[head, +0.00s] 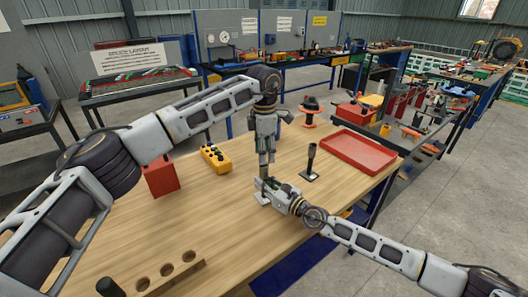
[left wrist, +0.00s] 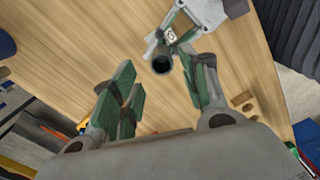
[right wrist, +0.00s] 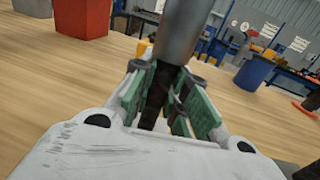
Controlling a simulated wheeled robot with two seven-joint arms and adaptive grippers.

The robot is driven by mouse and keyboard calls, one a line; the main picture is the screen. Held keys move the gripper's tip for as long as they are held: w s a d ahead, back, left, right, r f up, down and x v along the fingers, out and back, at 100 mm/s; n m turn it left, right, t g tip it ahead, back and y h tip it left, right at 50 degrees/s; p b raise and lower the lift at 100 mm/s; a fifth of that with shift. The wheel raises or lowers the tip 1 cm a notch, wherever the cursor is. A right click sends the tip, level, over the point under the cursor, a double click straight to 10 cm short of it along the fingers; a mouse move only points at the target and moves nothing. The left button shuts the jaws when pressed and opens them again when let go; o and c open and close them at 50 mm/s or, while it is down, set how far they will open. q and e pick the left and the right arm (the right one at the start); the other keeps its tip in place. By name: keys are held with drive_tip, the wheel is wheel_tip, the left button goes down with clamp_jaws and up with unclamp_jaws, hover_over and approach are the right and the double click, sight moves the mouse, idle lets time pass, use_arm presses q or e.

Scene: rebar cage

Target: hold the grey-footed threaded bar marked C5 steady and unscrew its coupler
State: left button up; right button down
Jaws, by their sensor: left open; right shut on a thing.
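The threaded bar (right wrist: 153,100) stands upright on the bench, dark between the green finger pads of my right gripper (right wrist: 165,105). Its grey cylindrical coupler (right wrist: 186,28) sits above those fingers; its open top shows as a dark ring in the left wrist view (left wrist: 161,65). A small pale tag (left wrist: 171,37) shows beside it, too small to read. My right gripper, low over the bench in the head view (head: 266,190), is shut on the bar. My left gripper (head: 264,172) points down above it, its fingers open on either side of the coupler (left wrist: 163,72). The foot is mostly hidden.
A second dark post on a flat plate (head: 310,176) stands to the right, with a red tray (head: 360,150) behind. A yellow holed block (head: 215,157) and red bin (head: 161,178) are left. A wooden holed rack (head: 165,272) lies in front.

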sight(264, 171)
use_arm(q)
drive_tip(key=m, duration=1)
drive_tip(key=shift+s+a+m, duration=0.1)
drive_tip(key=shift+m, duration=0.3)
drive_tip(key=m, duration=0.5)
drive_tip(key=shift+m, duration=0.3)
drive_tip(key=m, duration=0.5)
drive_tip(key=shift+m, duration=0.3)
drive_tip(key=shift+f, duration=0.15)
drive_tip(key=shift+f, duration=3.85)
drive_tip(key=shift+c, duration=0.3)
